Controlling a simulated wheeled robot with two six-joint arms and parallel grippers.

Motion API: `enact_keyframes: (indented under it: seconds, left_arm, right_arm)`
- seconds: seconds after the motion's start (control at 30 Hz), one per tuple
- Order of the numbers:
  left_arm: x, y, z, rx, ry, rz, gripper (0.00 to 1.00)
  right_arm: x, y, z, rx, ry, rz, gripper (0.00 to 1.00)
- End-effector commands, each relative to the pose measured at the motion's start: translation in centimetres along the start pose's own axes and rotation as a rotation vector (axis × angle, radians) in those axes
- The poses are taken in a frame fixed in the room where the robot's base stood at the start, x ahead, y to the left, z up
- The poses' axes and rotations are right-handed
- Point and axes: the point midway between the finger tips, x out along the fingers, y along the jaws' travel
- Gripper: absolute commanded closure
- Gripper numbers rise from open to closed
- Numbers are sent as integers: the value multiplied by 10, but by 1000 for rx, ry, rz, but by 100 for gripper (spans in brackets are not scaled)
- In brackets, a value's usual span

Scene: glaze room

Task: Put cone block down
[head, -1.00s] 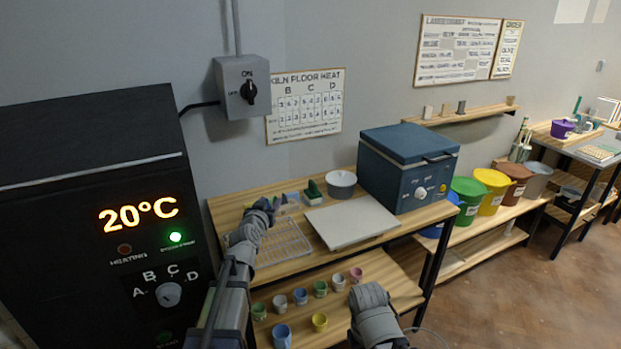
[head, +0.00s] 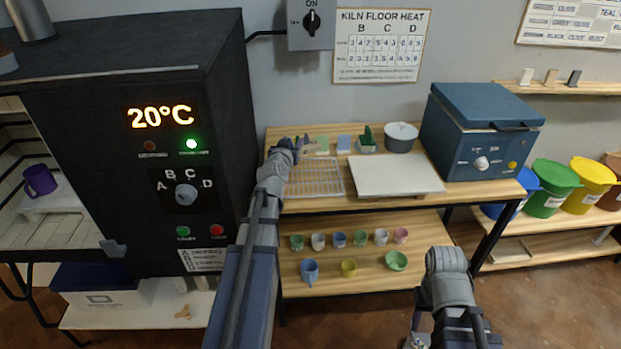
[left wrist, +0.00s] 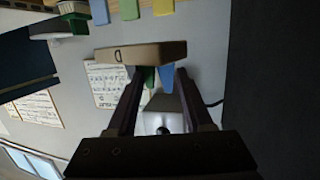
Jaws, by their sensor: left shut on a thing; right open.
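The cone block (left wrist: 140,53) is a tan bar with a small dark mark on its face. In the head view my left gripper (head: 302,147) is above the back left of the worktop, by the wire rack (head: 315,180). There the block is too small and covered to make out, and I cannot tell whether it touches anything. My right gripper (head: 418,341) is open, low at the bottom edge, away from the block.
A pale slab (head: 395,175) lies right of the rack. Colored tiles (head: 344,143), a green brush-like item (head: 367,138) and a grey pot (head: 401,136) stand behind. The blue kiln (head: 482,130) is at right, the black kiln (head: 150,130) at left. Cups (head: 349,267) fill the lower shelf.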

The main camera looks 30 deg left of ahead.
Motion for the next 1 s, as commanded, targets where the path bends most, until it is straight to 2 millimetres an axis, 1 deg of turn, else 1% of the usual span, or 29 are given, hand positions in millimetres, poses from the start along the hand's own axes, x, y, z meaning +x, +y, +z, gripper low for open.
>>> enact_keyframes:
  seconds: [0.13, 0.23, 0.37, 0.5, 0.6, 0.83, 0.93, 1.0]
  left_arm:
    - [1, 0, 3, 0, 0, -1, 100]
    - [2, 0, 11, 0, 0, 0, 100]
    - [6, 0, 29, 0, 0, 0, 100]
    - [10, 0, 51, 0, 0, 0, 100]
    - [13, 0, 62, 0, 0, 0, 100]
    - [13, 0, 62, 0, 0, 0, 100]
    - [14, 0, 69, 0, 0, 0, 100]
    - [16, 0, 77, 0, 0, 0, 100]
  right_arm:
    - [3, 0, 0, 0, 0, 0, 50]
    - [11, -1, -1, 0, 0, 0, 50]
    - [29, -3, -2, 0, 0, 0, 50]
    - [52, -5, -3, 0, 0, 0, 50]
    - [62, -6, -4, 0, 0, 0, 50]
    - [63, -6, -4, 0, 0, 0, 50]
    - [70, -7, -4, -1, 0, 0, 50]
    - [78, -8, -5, -1, 0, 0, 50]
